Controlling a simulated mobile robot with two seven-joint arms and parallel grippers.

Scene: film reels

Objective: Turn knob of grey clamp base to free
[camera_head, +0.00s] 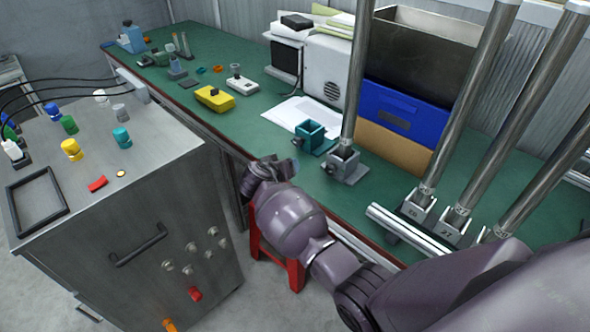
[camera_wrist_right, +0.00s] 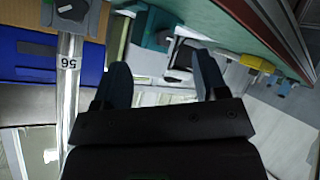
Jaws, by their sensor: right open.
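The grey clamp base (camera_head: 347,172) stands on the green workbench near its front edge, with an upright metal pole (camera_head: 355,85) in it. Its small dark knob (camera_head: 328,167) shows on the left side. In the right wrist view the grey clamp base (camera_wrist_right: 92,18) is at the top left, and the pole (camera_wrist_right: 68,75) carries a numbered label. My right gripper (camera_head: 275,168) is beyond the bench's front edge, left of the grey base and apart from it. In the wrist view its fingers (camera_wrist_right: 162,85) are open with nothing held between them. My left gripper is not in view.
A teal clamp base (camera_head: 312,138) stands just behind and left of the grey one. White papers (camera_head: 290,112) and a blue bin (camera_head: 400,115) lie behind. More poles in bases (camera_head: 450,232) stand at the right. A metal cabinet (camera_head: 165,215) is at the left.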

